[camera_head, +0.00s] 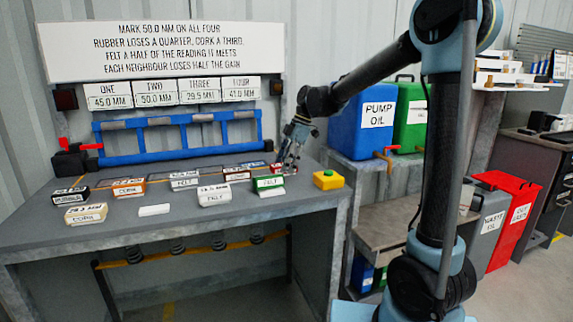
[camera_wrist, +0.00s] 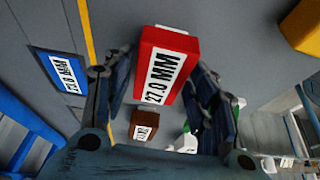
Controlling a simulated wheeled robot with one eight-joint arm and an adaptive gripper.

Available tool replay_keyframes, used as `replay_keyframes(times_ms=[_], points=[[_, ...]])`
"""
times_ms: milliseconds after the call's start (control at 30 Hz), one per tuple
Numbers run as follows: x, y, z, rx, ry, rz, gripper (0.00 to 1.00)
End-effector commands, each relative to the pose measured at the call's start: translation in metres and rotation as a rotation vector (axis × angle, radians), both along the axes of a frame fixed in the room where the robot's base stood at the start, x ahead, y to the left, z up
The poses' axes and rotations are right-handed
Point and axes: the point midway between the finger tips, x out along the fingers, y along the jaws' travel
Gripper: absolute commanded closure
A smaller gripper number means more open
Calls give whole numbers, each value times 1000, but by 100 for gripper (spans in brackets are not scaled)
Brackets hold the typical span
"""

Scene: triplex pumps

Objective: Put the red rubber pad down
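The red rubber pad, a red block with a white "27.0 MM" label, shows large in the wrist view (camera_wrist: 178,42). It sits between my two finger pads, which lie against its sides. In the head view my gripper (camera_head: 289,160) is low over the right part of the bench, and a small red patch of the pad (camera_head: 277,167) shows at its fingertips. My fingers also show in the wrist view (camera_wrist: 165,85). Whether the pad touches the bench top is hard to tell.
The grey bench (camera_head: 180,232) holds several labelled blocks, including a green felt one (camera_head: 268,183) just in front of my gripper. A yellow box (camera_head: 328,179) stands to the right. A blue frame (camera_head: 175,156) runs along the back, under a board with readings.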

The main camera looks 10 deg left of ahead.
Motion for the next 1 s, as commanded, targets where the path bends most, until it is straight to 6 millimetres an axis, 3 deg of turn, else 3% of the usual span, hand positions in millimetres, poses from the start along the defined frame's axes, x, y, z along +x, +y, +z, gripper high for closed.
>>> replay_keyframes(times_ms=[467,1000], points=[[1,-2,5,0,0,0,37],[21,-35,97,0,0,0,37]])
